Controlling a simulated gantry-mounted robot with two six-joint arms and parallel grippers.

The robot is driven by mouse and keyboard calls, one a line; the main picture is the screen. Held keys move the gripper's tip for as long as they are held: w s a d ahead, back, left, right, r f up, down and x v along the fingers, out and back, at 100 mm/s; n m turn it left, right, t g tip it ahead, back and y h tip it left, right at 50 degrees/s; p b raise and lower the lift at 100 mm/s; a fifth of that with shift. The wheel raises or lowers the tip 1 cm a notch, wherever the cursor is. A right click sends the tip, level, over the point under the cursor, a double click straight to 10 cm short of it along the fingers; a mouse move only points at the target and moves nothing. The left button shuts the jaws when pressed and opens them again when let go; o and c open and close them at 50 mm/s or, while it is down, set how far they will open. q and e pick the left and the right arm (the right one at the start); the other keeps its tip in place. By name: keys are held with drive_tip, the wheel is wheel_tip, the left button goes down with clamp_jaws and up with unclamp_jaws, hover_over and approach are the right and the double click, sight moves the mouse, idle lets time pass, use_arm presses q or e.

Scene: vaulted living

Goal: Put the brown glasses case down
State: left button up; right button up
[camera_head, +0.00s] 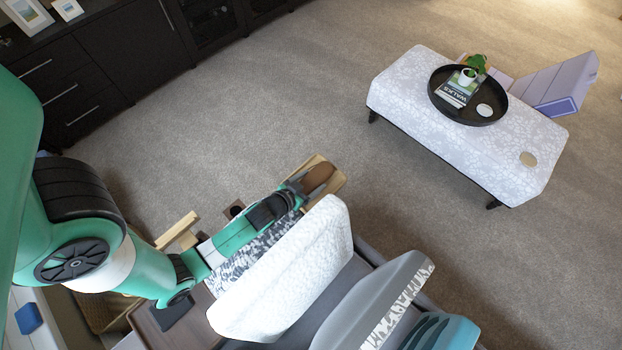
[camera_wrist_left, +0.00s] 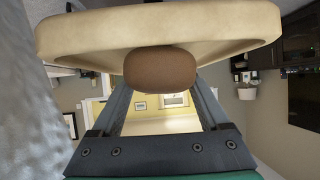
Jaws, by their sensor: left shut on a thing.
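The brown glasses case (camera_head: 319,176) is in my left gripper (camera_head: 300,187), near the middle of the head view. In the left wrist view the case (camera_wrist_left: 160,68) shows as a rounded brown end between the two fingers. My left gripper is shut on it. A pale wooden piece with a raised rim (camera_wrist_left: 160,22) lies right by the case; its light edge (camera_head: 311,160) shows around the case in the head view. I cannot tell whether the case touches it. My right gripper is in neither view.
A white cushion (camera_head: 290,270) and a grey patterned one (camera_head: 250,244) stand close beside my left forearm. A white patterned ottoman (camera_head: 400,85) with a round black tray (camera_head: 441,105) stands at the upper right. Open carpet (camera_head: 280,100) lies between it and the dark cabinet (camera_head: 130,50).

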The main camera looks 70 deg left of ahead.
use_arm(q)
drive_tip(key=shift+f, duration=0.2)
drive_tip(key=o, duration=1.3)
drive_tip(key=shift+r, duration=0.3)
drive_tip(key=shift+s+d+r, duration=0.2)
drive_tip(key=shift+s, duration=0.05)
drive_tip(key=shift+p+v, duration=0.8)
drive_tip(key=shift+v, duration=4.8)
drive_tip(key=shift+f, duration=0.1)
